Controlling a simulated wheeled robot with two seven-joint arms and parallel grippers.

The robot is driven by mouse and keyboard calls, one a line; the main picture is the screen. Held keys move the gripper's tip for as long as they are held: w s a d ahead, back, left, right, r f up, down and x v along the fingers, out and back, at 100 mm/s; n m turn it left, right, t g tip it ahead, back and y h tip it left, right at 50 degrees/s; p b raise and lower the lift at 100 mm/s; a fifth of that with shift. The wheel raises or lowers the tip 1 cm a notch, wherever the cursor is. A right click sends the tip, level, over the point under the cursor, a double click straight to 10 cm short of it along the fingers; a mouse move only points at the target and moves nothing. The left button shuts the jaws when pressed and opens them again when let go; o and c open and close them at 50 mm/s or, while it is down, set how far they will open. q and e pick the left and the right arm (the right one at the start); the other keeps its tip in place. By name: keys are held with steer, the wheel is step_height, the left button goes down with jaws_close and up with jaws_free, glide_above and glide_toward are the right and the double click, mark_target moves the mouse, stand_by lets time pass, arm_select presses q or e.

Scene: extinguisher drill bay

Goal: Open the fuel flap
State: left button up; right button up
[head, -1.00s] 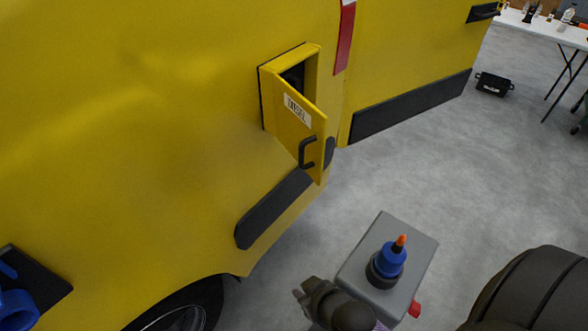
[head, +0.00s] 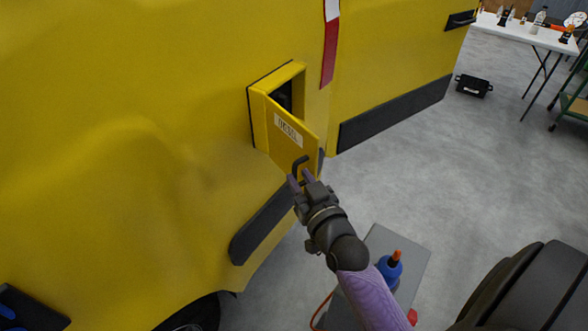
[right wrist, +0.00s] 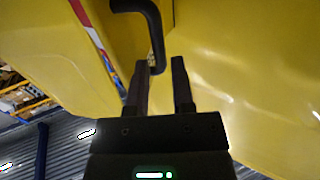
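The yellow fuel flap (head: 285,133), with a white label reading DIESEL, stands ajar on the side of the yellow vehicle. A dark gap shows into the recess (head: 284,94) behind it. A black handle (head: 299,164) is on the flap's outer face; it also shows in the right wrist view (right wrist: 155,30). My right gripper (head: 301,177) is at the lower end of this handle. In the right wrist view its two fingers (right wrist: 160,75) are apart, with the handle's end near and between the tips. I cannot tell whether they touch it. My left gripper is out of view.
Below my right arm stands a grey-topped stand (head: 405,250) with a blue bottle (head: 390,268) with an orange tip. A dark tyre-like shape (head: 530,300) is at lower right. A white table (head: 530,35) and a black case (head: 474,86) are farther back. Grey floor between is clear.

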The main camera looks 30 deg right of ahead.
mark_target(296, 173)
steer(key=shift+w+d, duration=0.15)
steer(key=shift+w, duration=0.6)
steer(key=shift+w+d, duration=0.1)
steer(key=shift+w, duration=0.65)
jaws_close()
